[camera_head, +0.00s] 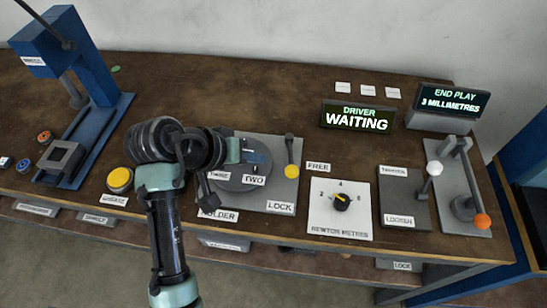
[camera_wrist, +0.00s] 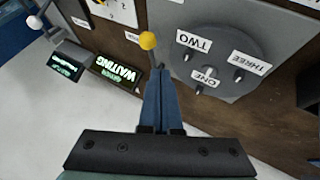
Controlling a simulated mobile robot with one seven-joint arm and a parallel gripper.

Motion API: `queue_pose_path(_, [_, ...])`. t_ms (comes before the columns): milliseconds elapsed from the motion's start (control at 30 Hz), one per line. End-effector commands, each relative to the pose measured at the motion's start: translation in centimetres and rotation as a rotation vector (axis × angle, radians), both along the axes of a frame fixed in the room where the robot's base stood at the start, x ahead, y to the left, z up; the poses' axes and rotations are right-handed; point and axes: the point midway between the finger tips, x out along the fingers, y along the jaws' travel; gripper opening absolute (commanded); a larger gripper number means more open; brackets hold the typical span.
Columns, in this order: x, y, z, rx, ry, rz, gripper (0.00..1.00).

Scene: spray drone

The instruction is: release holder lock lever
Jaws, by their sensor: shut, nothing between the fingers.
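The holder lock lever has a yellow knob (camera_head: 291,172) and a dark arm. It stands on the right part of the grey holder plate (camera_head: 289,192), above the LOCK label (camera_head: 280,207) and left of the FREE label (camera_head: 318,167). My gripper (camera_head: 266,161) is shut and empty, over the holder's disc (camera_head: 232,183), a little left of the lever. In the wrist view, the blue fingers (camera_wrist: 160,72) point toward the yellow knob (camera_wrist: 148,40) and partly cover the lever arm. I cannot tell whether they touch it. The wrist view shows the disc's pegs and number labels (camera_wrist: 194,42).
Right of the holder are a newton metres dial (camera_head: 341,199), a tighten/loosen lever with a white knob (camera_head: 434,168) and an orange-knobbed lever (camera_head: 482,221). The driver display (camera_head: 357,118) reads WAITING. A blue press (camera_head: 95,75) and a yellow button (camera_head: 120,180) are at left.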

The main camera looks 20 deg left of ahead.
Motion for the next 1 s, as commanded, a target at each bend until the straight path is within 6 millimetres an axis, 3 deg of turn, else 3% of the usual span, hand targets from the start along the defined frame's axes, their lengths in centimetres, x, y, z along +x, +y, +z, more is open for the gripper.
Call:
queue_pose_path(533, [4.9, -2.3, -6.4, 0.002, 0.002, -0.002, 0.00])
queue_pose_path(1000, [5.8, -2.7, -7.5, 0.002, -0.001, -0.001, 0.00])
